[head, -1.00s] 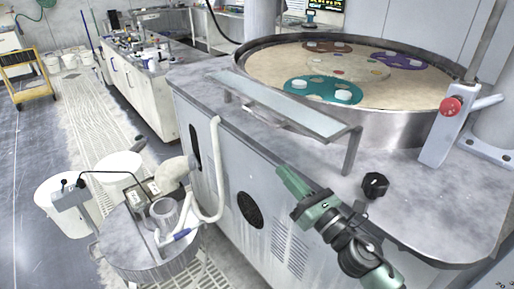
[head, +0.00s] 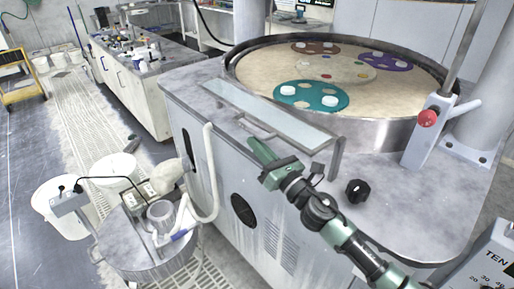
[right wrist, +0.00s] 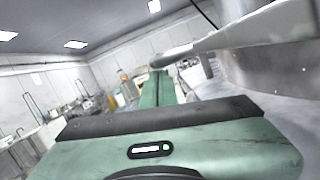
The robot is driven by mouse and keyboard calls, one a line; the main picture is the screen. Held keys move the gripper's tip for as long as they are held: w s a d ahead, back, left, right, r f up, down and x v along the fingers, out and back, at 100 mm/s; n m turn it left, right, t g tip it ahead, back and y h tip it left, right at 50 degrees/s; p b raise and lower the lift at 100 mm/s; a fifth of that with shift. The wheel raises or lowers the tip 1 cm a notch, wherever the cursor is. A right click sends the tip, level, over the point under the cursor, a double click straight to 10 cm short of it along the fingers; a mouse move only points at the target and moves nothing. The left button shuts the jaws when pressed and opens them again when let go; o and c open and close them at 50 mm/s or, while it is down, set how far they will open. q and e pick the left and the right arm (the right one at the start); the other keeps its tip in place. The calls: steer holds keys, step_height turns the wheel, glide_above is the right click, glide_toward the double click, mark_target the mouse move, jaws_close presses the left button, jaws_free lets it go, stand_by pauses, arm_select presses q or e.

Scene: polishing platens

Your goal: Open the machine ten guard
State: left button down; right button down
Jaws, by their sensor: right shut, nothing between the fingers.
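The machine's guard (head: 270,115) is a long, pale, flat panel along the front edge of the round platen tub, on short grey posts. A thin grey bar (head: 256,128) shows at its front side. My right gripper (head: 256,146) is green, shut and empty, just in front of the guard near this bar. I cannot tell whether it touches. In the right wrist view the shut fingers (right wrist: 154,88) point ahead, with a grey rounded bar (right wrist: 172,58) close by their tips. My left gripper is out of view.
A red knob (head: 428,118) on a grey post and a black knob (head: 358,191) stand on the machine top. The platen holds teal (head: 312,97), brown and purple discs. A drum (head: 150,235) with a hose stands at the lower left.

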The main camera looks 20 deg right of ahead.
mark_target(257, 133)
step_height(257, 133, up, 4)
steer(key=m+h+p, duration=0.1)
steer(key=m+p, duration=0.1)
steer(key=p, duration=0.3)
steer(key=shift+m, duration=0.4)
steer(key=shift+r+m+p, duration=0.15)
steer(key=shift+m+p, duration=0.15)
steer(key=shift+m, duration=0.1)
steer(key=shift+f, duration=0.2)
